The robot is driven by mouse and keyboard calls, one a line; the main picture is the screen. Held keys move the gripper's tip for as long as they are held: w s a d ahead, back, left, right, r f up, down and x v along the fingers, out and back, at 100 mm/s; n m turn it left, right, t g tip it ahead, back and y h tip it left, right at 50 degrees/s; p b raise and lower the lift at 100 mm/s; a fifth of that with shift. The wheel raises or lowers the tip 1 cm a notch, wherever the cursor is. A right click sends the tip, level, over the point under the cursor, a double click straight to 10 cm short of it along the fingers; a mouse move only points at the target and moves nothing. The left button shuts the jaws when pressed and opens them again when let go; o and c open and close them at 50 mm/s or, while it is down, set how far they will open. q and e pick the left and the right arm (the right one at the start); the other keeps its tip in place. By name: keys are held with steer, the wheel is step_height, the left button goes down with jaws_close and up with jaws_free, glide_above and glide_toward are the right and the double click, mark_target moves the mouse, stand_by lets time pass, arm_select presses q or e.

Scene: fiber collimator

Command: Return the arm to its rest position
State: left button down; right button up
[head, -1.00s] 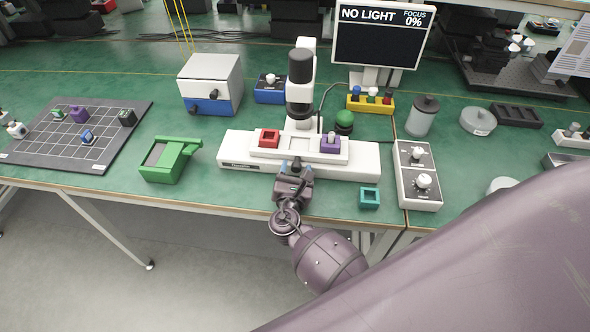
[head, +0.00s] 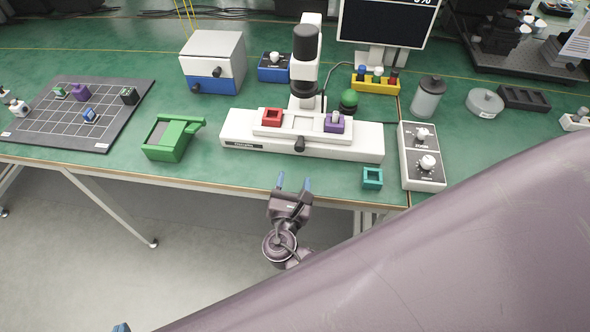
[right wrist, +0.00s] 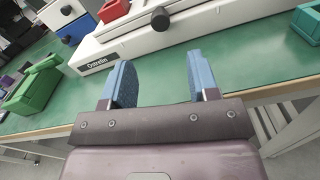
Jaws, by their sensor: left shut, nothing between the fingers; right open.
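My right gripper (head: 293,183) is open and empty. It hangs just in front of the table's front edge, apart from the white stage (head: 235,130). The right wrist view shows its two blue fingers (right wrist: 160,85) spread, with nothing between them. Of my left gripper (head: 122,327) only a blue tip shows at the bottom edge, low at the left; it is shut and empty, and the rest is out of frame. A large purple link of my own arm covers the lower right of the head view.
The stage carries a red holder (head: 271,116) and a purple holder (head: 334,123). A teal holder (head: 372,178) lies near the table edge, beside the knob box (head: 421,158). A green fixture (head: 172,138) and a gridded board (head: 60,112) are at left. Floor space is free before the table.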

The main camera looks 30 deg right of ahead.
steer(key=shift+s+a, duration=0.2)
stand_by(0.5)
steer(key=s+d+f+m+g+y, duration=0.1)
steer(key=s+d+m+g, duration=0.95)
steer(key=m, duration=0.65)
steer(key=s+r+m+g+y, duration=0.1)
steer(key=s+r+m+y, duration=0.5)
steer(key=s+m+y, duration=0.35)
steer(key=w+f+t, duration=0.6)
steer(key=f+t, duration=0.1)
steer(key=f, duration=0.4)
steer(key=shift+w+a+t+h, duration=0.15)
steer(key=shift+a+t+h, duration=0.2)
steer(key=shift+a, duration=0.1)
